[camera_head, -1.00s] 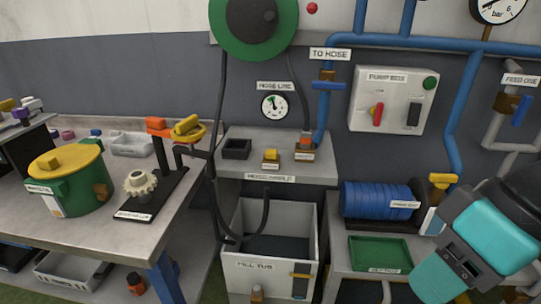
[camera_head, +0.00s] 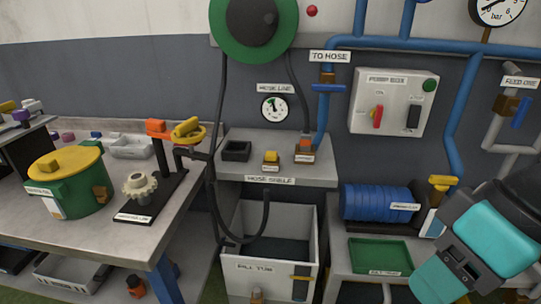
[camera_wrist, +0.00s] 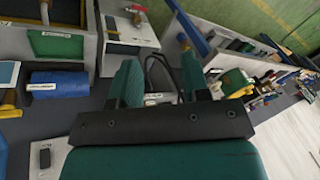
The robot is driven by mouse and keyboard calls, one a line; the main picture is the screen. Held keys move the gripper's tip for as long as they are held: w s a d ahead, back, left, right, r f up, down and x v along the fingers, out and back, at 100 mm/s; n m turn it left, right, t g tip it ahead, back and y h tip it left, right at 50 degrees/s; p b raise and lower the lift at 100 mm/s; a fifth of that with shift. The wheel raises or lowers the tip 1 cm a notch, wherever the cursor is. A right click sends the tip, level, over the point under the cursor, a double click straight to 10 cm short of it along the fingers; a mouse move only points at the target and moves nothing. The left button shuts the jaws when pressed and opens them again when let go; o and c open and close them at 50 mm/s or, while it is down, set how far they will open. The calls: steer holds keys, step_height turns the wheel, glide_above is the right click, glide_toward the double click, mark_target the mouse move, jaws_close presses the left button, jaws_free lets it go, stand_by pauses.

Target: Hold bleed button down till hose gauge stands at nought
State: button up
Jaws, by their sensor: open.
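The hose gauge (camera_head: 275,108), a small white dial marked HOSE LINE, is on the wall above the hose shelf (camera_head: 318,172). Its dark needle points up and to the left; its figures are too small to read. A yellow button-like block (camera_head: 271,158) sits on the shelf with a small label I cannot read; it may be the bleed button. To its right is an orange-topped fitting (camera_head: 304,150) below the blue pipe. My gripper (camera_wrist: 158,70) is open in the wrist view, its two teal fingers apart with nothing held. Its fingertips are not visible in the head view.
A dark open box (camera_head: 236,150) stands on the shelf's left. The fill tub (camera_head: 262,272) is below, with a black hose hanging into it. The pump box (camera_head: 393,101) is on the wall to the right. A workbench (camera_head: 90,229) with a green pot is at left.

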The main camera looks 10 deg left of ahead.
stand_by(0.3)
jaws_close()
stand_by(1.6)
